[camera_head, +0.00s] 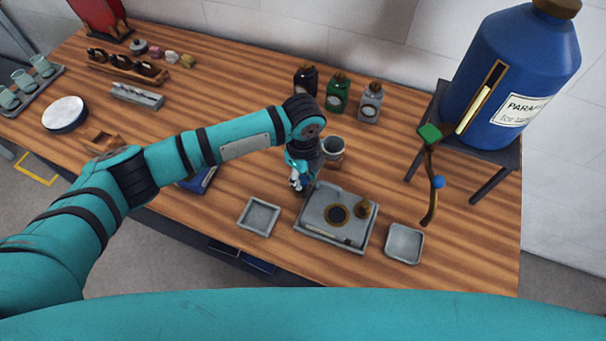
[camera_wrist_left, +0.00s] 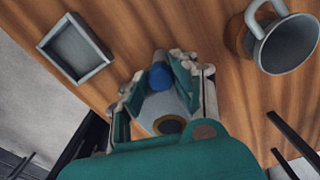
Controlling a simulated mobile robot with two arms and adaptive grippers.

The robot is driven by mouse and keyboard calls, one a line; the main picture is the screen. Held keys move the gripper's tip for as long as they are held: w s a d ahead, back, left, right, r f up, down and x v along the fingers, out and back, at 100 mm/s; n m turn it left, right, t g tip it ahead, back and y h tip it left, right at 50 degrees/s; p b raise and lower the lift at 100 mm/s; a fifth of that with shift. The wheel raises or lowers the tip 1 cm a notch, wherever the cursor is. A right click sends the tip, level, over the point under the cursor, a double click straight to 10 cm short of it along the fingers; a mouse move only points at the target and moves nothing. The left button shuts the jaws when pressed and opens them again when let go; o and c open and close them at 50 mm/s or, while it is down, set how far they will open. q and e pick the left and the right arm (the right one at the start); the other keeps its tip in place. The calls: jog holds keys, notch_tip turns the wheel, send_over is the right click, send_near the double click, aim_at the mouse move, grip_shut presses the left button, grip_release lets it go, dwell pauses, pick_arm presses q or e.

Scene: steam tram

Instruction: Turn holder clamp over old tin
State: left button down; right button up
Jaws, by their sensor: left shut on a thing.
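My left gripper (camera_head: 297,183) points down at the back left corner of a grey block tray (camera_head: 313,225) in the head view. Its fingers (camera_wrist_left: 163,88) are shut on a small part with a blue rounded end (camera_wrist_left: 160,75) in the left wrist view; this may belong to the holder clamp, mostly hidden by the fingers. The tray has a dark round opening with a brass rim (camera_head: 337,214) and a brass knob (camera_head: 365,207) beside it. A grey tin (camera_head: 333,146) stands behind, with a copper-coloured thing at its base; it also shows in the left wrist view (camera_wrist_left: 287,45). My right gripper is not in view.
Shallow grey dishes stand left (camera_head: 258,216) and right (camera_head: 404,243) of the tray. Several bottles (camera_head: 337,92) stand behind the tin. A large blue tank (camera_head: 515,75) on a stand, with a brass lever (camera_head: 431,190), is at the right. Bare table lies right of the tin.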

pick_arm(q)
jog(key=n+p, duration=0.1)
jog(key=p, duration=0.1)
jog(key=n+p, duration=0.2)
jog(key=shift+r+n, duration=0.25)
jog(key=shift+n, duration=0.05)
jog(key=n+p, duration=0.2)
jog(key=shift+n, duration=0.4)
jog(key=shift+s+f+n+p, duration=0.1)
jog(key=shift+n+p, duration=0.3)
jog(key=shift+n, duration=0.5)
jog(key=n, duration=0.3)
jog(key=shift+f+n, duration=0.1)
jog(key=shift+n, duration=0.2)
jog(key=n, duration=0.5)
jog(key=shift+n, duration=0.7)
jog(key=c, duration=1)
grip_release()
jog(key=shift+c, duration=0.2)
